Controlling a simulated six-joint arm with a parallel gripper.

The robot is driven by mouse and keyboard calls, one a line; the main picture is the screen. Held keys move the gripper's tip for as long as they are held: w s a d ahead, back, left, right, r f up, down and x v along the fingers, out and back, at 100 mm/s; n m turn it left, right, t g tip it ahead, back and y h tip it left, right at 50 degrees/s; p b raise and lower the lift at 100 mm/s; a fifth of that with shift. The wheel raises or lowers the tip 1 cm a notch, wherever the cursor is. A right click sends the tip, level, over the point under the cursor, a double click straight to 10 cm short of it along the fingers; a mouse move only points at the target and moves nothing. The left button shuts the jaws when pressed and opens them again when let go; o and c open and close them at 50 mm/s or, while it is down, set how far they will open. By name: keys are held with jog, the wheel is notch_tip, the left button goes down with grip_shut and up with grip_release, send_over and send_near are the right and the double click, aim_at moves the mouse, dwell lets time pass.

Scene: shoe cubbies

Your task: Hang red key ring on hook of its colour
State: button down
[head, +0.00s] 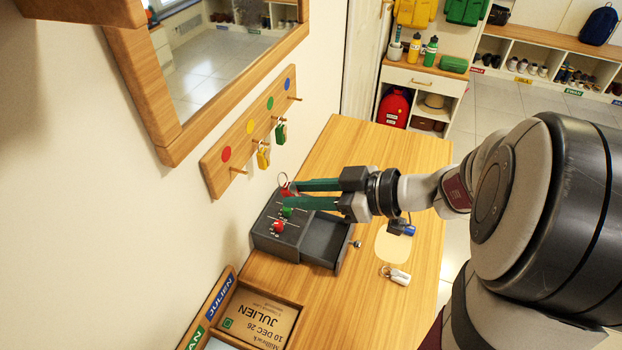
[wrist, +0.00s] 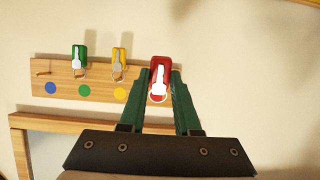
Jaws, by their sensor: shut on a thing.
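My gripper (head: 288,195) is shut on the red key ring (head: 291,187), holding it above the dark grey box, apart from the wall rack. In the wrist view the red tag with its white key (wrist: 159,75) sits between my green fingertips (wrist: 160,85), the metal ring near its lower end. The wooden rack (head: 215,177) has red, yellow, green and blue dots with pegs. The red dot (head: 226,154) has a bare peg (head: 238,171) at the rack's near end.
A yellow key ring (head: 263,159) and a green one (head: 281,134) hang on neighbouring pegs. The blue-dot peg (head: 294,98) is bare. The grey box (head: 268,243) has knobs on top and an open drawer (head: 325,240). A blue item (head: 408,230) and white-tagged keys (head: 398,276) lie right.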

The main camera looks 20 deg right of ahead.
jog(key=w+a+f, duration=0.1)
jog(key=w+a, duration=0.4)
jog(key=shift+w+a+f, duration=0.15)
jog(key=shift+w+a, duration=0.15)
dwell(0.4)
dwell(0.5)
jog(key=c, duration=0.5)
grip_release()
jog(key=shift+c, duration=0.2)
